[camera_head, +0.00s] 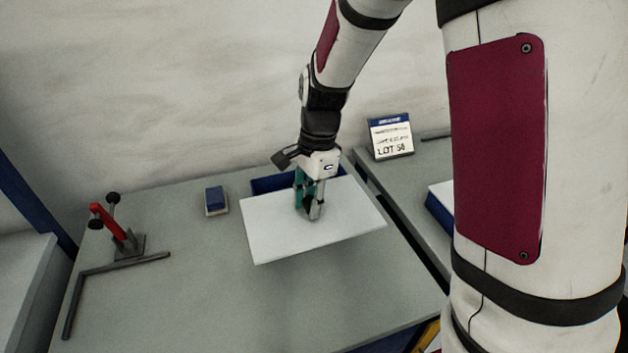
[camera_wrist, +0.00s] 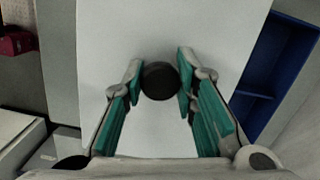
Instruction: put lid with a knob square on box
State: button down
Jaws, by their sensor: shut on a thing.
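The lid is a flat white rectangular panel (camera_head: 275,232), and it also fills the middle of the wrist view (camera_wrist: 230,30). Its round dark knob (camera_wrist: 160,80) sits between my fingers. My gripper (camera_head: 309,208) is shut on the knob and holds the lid, which appears raised in front of the box. The box is blue (camera_head: 268,184), with its back part showing behind the lid; in the wrist view its open inside (camera_wrist: 262,80) shows at the right of the lid. The lid hides the rest of the box.
A small blue and grey block (camera_head: 215,201) lies left of the lid. A red clamp (camera_head: 112,225) and a dark angle bar (camera_head: 115,265) are at the table's left. A LOT 50 sign (camera_head: 390,137) stands behind right. The grey table (camera_head: 190,300) is clear in front.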

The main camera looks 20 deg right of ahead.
jog(key=shift+w+d+f+p, duration=0.15)
jog(key=shift+w+d+f, duration=0.55)
jog(key=shift+w, duration=1.9)
jog(key=shift+w+d+f+p, duration=0.1)
jog(key=shift+w+d+f, duration=0.6)
jog(key=shift+w, duration=1.85)
jog(key=shift+w+d+f+p, duration=0.25)
jog(key=shift+w+f, duration=0.8)
jog(key=shift+w, duration=1.55)
jog(key=shift+d+f+b, duration=0.1)
jog(key=shift+f+b, duration=0.25)
jog(key=shift+f, duration=0.25)
jog(key=c, duration=1.3)
grip_release()
